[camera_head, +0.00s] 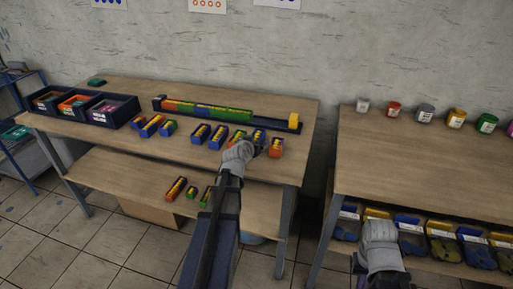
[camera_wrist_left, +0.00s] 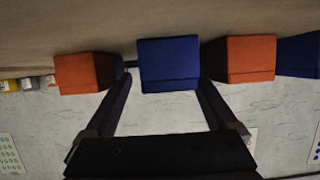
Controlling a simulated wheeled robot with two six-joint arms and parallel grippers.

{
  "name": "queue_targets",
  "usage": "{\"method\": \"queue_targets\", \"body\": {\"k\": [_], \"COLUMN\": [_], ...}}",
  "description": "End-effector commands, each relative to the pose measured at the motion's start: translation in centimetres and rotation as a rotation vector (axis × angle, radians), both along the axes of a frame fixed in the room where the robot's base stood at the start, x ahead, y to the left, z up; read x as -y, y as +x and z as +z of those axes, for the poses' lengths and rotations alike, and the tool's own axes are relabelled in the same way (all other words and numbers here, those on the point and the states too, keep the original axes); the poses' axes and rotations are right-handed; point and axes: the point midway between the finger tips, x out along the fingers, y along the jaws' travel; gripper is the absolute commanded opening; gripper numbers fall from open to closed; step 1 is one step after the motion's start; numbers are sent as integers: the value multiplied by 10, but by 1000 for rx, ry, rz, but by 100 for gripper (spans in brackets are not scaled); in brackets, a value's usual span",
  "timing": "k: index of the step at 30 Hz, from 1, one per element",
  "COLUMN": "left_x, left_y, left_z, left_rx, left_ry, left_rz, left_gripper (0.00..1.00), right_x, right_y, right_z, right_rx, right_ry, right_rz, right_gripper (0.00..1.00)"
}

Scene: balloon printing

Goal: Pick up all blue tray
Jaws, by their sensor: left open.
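Several small blue trays stand in a row on the left table, including one at the left of the row (camera_head: 200,133) and one beside it (camera_head: 218,136). Another blue tray (camera_head: 258,136) is close to my left gripper (camera_head: 257,147). In the left wrist view, a blue tray (camera_wrist_left: 170,62) lies between the tips of my open left gripper (camera_wrist_left: 166,84); I cannot tell whether they touch it. An orange tray is on each side, left (camera_wrist_left: 82,73) and right (camera_wrist_left: 240,58). My right gripper (camera_head: 380,235) is low by the right table, its jaws unclear.
A long dark rack (camera_head: 228,111) of coloured blocks lies behind the row. Dark bins (camera_head: 112,110) stand at the table's left. Several small coloured blocks (camera_head: 176,188) lie on the lower shelf. Paint jars (camera_head: 426,113) stand on the right table, with filled bins below.

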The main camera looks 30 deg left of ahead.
Motion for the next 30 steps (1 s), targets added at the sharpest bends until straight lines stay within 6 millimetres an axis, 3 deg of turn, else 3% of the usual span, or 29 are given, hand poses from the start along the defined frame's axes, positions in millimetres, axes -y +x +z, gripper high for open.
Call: {"method": "queue_targets", "body": {"k": [3, 10, 30], "left_x": [-4, -3, -3], "left_y": [14, 14, 14], "left_z": [-7, -5, -6], "left_rx": [0, 0, 0], "left_ry": [0, 0, 0], "left_rz": [0, 0, 0], "left_gripper": [91, 90, 15], "right_x": [0, 0, 0], "right_y": [0, 0, 0], "right_z": [-7, -6, -6], "right_rx": [0, 0, 0], "right_ry": [0, 0, 0], "right_rz": [0, 0, 0], "right_gripper": [0, 0, 0]}}
